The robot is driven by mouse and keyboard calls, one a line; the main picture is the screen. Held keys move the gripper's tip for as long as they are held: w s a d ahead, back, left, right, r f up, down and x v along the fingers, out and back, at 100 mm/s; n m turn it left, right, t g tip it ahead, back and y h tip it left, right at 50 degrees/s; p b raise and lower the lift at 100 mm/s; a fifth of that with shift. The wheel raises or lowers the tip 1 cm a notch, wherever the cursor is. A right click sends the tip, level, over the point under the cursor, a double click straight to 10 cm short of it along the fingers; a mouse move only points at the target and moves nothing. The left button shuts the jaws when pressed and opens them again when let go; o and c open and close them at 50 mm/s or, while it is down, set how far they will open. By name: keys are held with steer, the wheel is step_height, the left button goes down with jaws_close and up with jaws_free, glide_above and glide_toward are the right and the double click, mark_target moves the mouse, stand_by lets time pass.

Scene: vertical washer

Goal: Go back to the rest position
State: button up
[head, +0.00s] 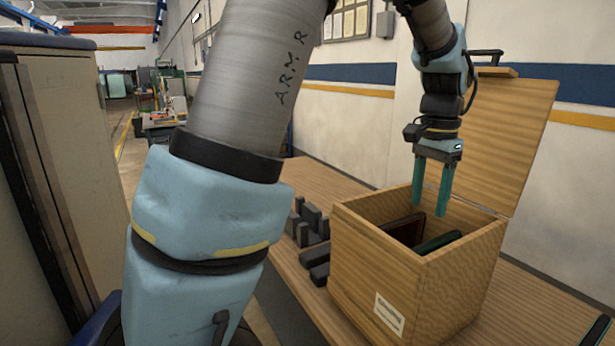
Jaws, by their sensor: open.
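My gripper (430,208) is at the upper right of the head view, pointing down over the open wooden box (366,262). Its two teal fingers are apart, with nothing between them. The fingertips appear at or just inside the top of the box, in front of the raised lid; the exact depth is hard to tell. My arm's large grey and light blue links fill the left middle of the view and hide part of the room behind.
Inside the box lie a dark brown item (404,229) and a dark green item (438,243). The lid (500,135) stands open at the back. Several dark grey blocks (308,222) sit on the wooden table (335,188) left of the box. A beige cabinet (75,140) stands at far left.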

steer(key=s+a+f+n+t, duration=0.1)
steer(key=a+f+n, duration=0.25)
steer(key=a, duration=0.65)
steer(key=s+a+f+n+t, duration=0.15)
steer(key=a+n, duration=0.25)
steer(key=a, duration=0.6)
steer(key=a+f+n, duration=0.3)
steer(key=a+f, duration=0.1)
steer(key=a, duration=0.6)
step_height(320, 180, down, 11)
steer(key=s+b, duration=0.1)
steer(key=b, duration=0.9)
steer(key=shift+s+g, duration=0.4)
steer(key=shift+g, duration=0.05)
steer(key=shift+a+n, duration=0.1)
steer(key=shift+n, duration=0.15)
